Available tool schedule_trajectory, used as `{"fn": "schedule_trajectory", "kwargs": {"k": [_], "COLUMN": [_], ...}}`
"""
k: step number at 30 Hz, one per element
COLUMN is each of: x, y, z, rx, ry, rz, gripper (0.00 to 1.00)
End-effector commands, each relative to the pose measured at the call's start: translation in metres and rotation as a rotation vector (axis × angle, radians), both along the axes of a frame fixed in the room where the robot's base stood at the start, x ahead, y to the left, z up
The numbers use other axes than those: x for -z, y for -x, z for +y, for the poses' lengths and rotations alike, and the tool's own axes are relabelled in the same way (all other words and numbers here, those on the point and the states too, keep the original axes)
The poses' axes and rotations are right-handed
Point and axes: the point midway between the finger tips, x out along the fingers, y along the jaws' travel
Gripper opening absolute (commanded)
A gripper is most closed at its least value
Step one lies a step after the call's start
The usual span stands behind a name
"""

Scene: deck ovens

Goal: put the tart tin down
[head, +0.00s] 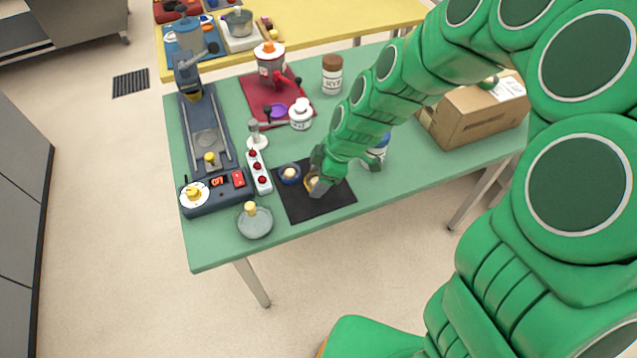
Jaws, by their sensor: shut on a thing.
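My gripper (314,186) is low over the black mat (323,205) near the table's front edge. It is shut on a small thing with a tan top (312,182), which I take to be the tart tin. My fingers and wrist hide most of it. I cannot tell whether it touches the mat or hangs just above it.
A dark blue dish with a cream knob (289,173) stands at the mat's left corner. A white strip with red knobs (259,172), a grey lidded bowl (254,222) and a long dark machine (208,145) are to the left. A cardboard box (478,112) is at right. The mat's front is bare.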

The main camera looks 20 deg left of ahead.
Motion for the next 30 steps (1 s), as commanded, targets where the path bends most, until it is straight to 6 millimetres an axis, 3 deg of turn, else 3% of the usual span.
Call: {"fn": "schedule_trajectory", "kwargs": {"k": [16,30], "x": [-0.059,-0.085], "y": [0.039,0.086], "z": [-0.033,-0.072], "rx": [-0.001,-0.001], "ry": [0.000,0.002], "rz": [-0.001,0.002], "gripper": [0.24,0.24]}}
